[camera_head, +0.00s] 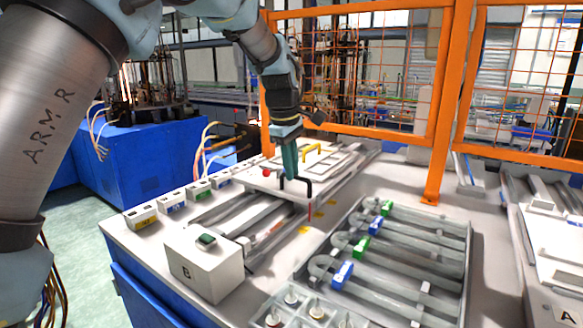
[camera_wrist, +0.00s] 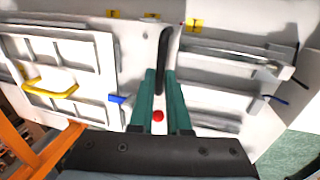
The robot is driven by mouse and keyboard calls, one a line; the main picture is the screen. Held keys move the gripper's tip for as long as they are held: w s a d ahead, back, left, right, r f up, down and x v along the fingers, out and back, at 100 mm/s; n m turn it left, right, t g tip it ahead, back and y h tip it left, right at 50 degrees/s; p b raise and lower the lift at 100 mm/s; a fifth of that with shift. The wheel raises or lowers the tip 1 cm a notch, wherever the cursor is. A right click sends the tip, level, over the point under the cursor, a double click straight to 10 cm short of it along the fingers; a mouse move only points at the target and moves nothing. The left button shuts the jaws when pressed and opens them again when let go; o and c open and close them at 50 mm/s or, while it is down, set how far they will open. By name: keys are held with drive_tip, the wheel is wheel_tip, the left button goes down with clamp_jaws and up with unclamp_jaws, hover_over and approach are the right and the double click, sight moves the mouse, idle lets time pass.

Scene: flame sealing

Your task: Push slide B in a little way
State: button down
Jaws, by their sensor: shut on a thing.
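The white slide plate (camera_head: 266,184), which I take to be slide B, lies on the bench behind the box marked B (camera_head: 205,268). A bent black handle (camera_head: 308,188) rises from its near end, and a yellow handle (camera_head: 313,147) stands farther back. My gripper (camera_head: 290,172) points down at the black handle. In the wrist view, the green fingers (camera_wrist: 160,75) are closed around the black handle (camera_wrist: 163,50), whose gripped part is partly hidden. A red knob (camera_wrist: 158,115) shows between the fingers. The yellow handle (camera_wrist: 50,88) is on the framed plate at left.
Grey rails (camera_head: 235,215) run from the plate toward the B box. A rack of grey U-shaped tubes (camera_head: 390,255) with blue and green clips stands at right. Small labelled blocks (camera_head: 172,204) line the left bench edge. An orange mesh fence (camera_head: 365,130) stands behind.

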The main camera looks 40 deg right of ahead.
drive_tip(key=c, duration=0.9)
unclamp_jaws()
drive_tip(key=r, duration=0.3)
drive_tip(key=a+r+b, duration=0.1)
drive_tip(key=r, duration=0.3)
drive_tip(key=a+r+b, duration=0.1)
drive_tip(key=r, duration=0.2)
drive_tip(key=shift+s+r, duration=0.25)
drive_tip(key=shift+r, duration=0.1)
